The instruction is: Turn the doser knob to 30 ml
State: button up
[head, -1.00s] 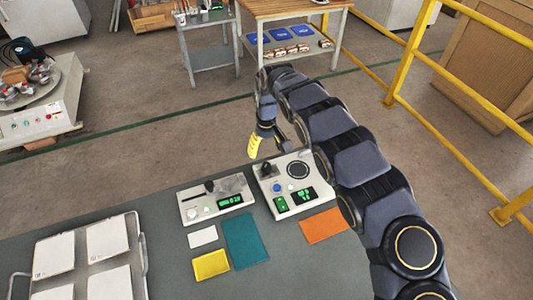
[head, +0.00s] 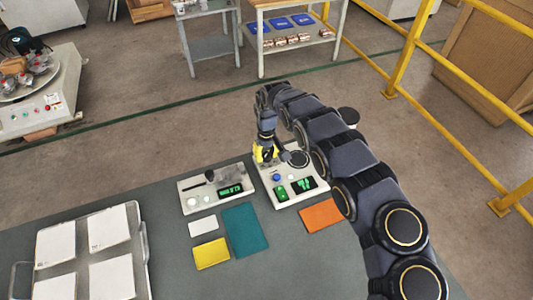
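The right-hand device (head: 308,197) is a pale panel with a blue button (head: 276,178), a round dark dial (head: 298,158) and a green-lit display (head: 304,185). A dark knob at its upper left, seen a second ago, is now hidden behind my gripper (head: 266,158). My gripper points down over that corner, with a yellow part at its end. I cannot tell whether it touches the knob or whether its fingers are open. The left-hand device (head: 190,190) has a dark slider lever and a green display (head: 230,190). The digits are too small to read surely.
Teal (head: 245,228), yellow (head: 211,253), white (head: 203,227) and orange (head: 322,215) tiles lie in front of the devices. A rack with white tiles (head: 110,227) stands at left. My arm covers the table's right side. A yellow railing (head: 455,75) stands beyond.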

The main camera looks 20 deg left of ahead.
aim_at(267, 154)
grip_shut()
jog(key=shift+n, duration=0.7)
jog(key=o, duration=1)
grip_release()
jog(key=shift+c, duration=0.2)
jog(key=shift+r, duration=0.1)
notch_tip(267, 154, up, 12)
